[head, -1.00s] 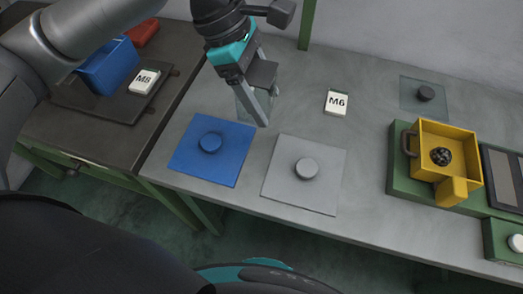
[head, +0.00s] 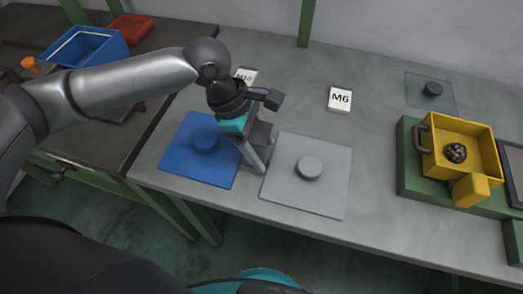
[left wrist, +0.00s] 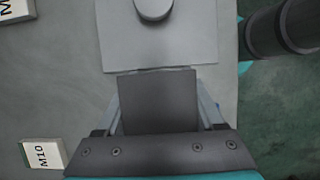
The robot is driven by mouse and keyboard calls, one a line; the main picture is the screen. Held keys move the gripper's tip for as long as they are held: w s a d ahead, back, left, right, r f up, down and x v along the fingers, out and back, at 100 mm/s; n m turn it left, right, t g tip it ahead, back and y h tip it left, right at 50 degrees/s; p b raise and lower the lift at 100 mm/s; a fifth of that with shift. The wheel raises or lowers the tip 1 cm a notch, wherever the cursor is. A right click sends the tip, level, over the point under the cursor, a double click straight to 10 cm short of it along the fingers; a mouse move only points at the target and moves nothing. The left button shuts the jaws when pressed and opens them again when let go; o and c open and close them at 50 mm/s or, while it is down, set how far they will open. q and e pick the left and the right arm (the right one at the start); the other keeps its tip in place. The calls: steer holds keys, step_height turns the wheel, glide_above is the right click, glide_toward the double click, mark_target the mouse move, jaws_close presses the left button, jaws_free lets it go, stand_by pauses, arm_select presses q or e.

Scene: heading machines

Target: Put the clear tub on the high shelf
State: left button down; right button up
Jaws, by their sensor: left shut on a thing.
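My left gripper (head: 258,158) hangs low over the grey table, between the blue lid and the grey lid. It is shut on what looks like the clear tub, of which only faint pale edges show around the dark finger plate (left wrist: 157,102) in the left wrist view. The tub's outline is hard to make out. The grey lid (head: 325,195) with its round knob lies just right of the gripper and also shows ahead in the left wrist view (left wrist: 190,42). No high shelf is recognisable. My right gripper is not in view.
The blue lid (head: 180,165) lies left of the gripper. A clear lid (head: 412,88) lies at the back right. A yellow tub (head: 487,140) with dark parts stands on a green base (head: 408,180). M6 (head: 340,108) and M10 (head: 247,73) cards stand behind. A blue tub (head: 108,50) is far left.

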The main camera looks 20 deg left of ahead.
arm_select(q)
steer(key=shift+f, duration=0.3)
steer(key=shift+f, duration=0.1)
jaws_free()
